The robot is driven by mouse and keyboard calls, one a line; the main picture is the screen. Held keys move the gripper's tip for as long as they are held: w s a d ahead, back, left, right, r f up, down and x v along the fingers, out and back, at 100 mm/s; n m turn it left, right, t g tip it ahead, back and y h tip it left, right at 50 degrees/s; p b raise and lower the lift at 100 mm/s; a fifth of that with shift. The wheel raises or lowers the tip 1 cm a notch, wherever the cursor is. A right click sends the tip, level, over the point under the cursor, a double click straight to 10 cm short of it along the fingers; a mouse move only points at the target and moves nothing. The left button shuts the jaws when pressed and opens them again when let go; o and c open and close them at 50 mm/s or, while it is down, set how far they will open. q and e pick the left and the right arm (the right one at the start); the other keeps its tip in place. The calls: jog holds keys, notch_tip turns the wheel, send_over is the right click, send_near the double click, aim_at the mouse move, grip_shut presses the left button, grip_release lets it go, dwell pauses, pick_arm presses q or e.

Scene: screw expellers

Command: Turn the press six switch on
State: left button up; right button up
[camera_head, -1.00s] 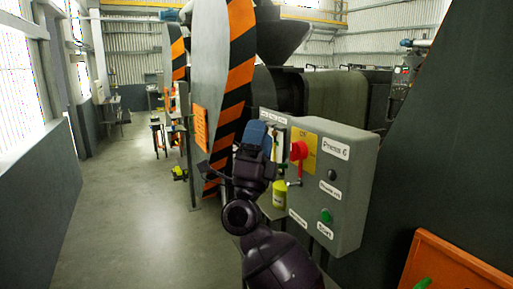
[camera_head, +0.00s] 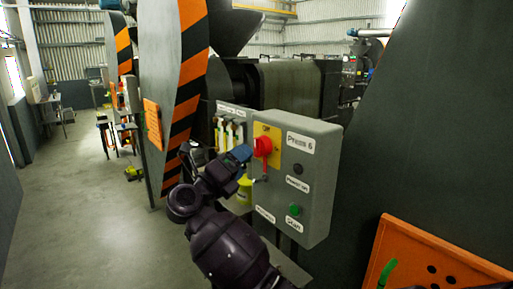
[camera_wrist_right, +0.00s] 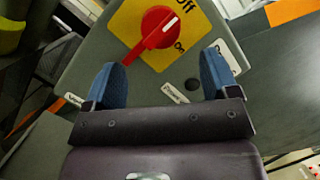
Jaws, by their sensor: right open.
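The grey Press 6 control box (camera_head: 318,200) stands in the middle of the head view. Its red rotary switch (camera_head: 263,146) sits on a yellow plate; the switch also shows in the right wrist view (camera_wrist_right: 154,32), with "Off" and "On" printed beside it. There its white mark lies toward "Off". My right gripper (camera_head: 243,160) is at the box's left side, close to the switch. In the right wrist view its two blue fingers (camera_wrist_right: 161,85) are spread apart and empty, just short of the switch. My left gripper is not in view.
A green start button (camera_head: 295,209) and a dark button (camera_head: 298,169) are on the box face. An orange panel (camera_head: 428,262) is at the lower right. A striped press wall (camera_head: 186,90) rises behind my right arm. The floor at left is clear.

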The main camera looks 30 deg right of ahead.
aim_at(256, 150)
jog(key=p+x, duration=0.1)
jog(key=x, duration=0.6)
jog(key=c, duration=0.9)
